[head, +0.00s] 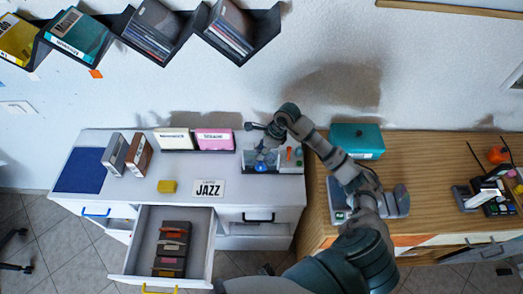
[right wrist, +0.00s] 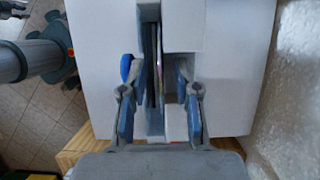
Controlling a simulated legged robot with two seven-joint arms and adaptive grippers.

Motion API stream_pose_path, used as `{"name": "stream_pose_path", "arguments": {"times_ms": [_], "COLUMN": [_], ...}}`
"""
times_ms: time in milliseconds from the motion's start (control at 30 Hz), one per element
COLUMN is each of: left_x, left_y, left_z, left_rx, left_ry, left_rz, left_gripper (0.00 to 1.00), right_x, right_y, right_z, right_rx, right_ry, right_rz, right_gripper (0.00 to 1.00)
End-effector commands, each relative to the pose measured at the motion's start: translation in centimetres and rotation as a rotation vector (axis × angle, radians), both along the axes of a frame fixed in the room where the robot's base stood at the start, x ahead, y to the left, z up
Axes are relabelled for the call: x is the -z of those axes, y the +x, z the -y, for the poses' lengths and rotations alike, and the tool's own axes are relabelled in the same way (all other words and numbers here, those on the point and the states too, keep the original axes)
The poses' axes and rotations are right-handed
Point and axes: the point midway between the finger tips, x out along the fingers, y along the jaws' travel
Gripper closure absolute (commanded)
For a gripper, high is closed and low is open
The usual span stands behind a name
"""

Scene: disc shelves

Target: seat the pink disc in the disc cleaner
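My right gripper (head: 266,150) is over the disc cleaner (head: 258,167), a small device at the right end of the white cabinet, and hides part of it. In the right wrist view the right gripper (right wrist: 158,105) has its two fingers spread apart on either side of a narrow slot in a white body. A thin upright disc edge (right wrist: 158,65) with a pinkish tint shows in the slot, between the fingers, with gaps to both. How deep it sits cannot be told. My left gripper is not in view.
White and pink sleeves (head: 214,138) stand left of the cleaner. An open drawer (head: 143,243) holds several dark cases. A teal box (head: 357,138) stands on the wooden cabinet to the right.

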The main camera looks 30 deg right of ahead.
Motion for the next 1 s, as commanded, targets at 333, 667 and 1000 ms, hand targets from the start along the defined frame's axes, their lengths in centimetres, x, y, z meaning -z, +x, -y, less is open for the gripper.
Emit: {"name": "stream_pose_path", "arguments": {"times_ms": [333,667,1000], "left_x": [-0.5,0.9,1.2], "left_y": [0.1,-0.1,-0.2], "left_z": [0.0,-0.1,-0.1], "left_rx": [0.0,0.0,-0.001], "left_ry": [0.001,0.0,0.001], "left_rz": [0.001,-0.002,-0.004], "left_gripper": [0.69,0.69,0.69], "right_x": [-0.6,-8.1,-14.9], "right_y": [0.0,-1.8,-3.3], "right_z": [0.2,3.1,5.3], "right_rx": [0.001,0.001,0.0], "right_ry": [0.0,-0.004,-0.001], "right_rz": [0.002,0.005,0.002], "right_gripper": [0.69,0.69,0.69]}}
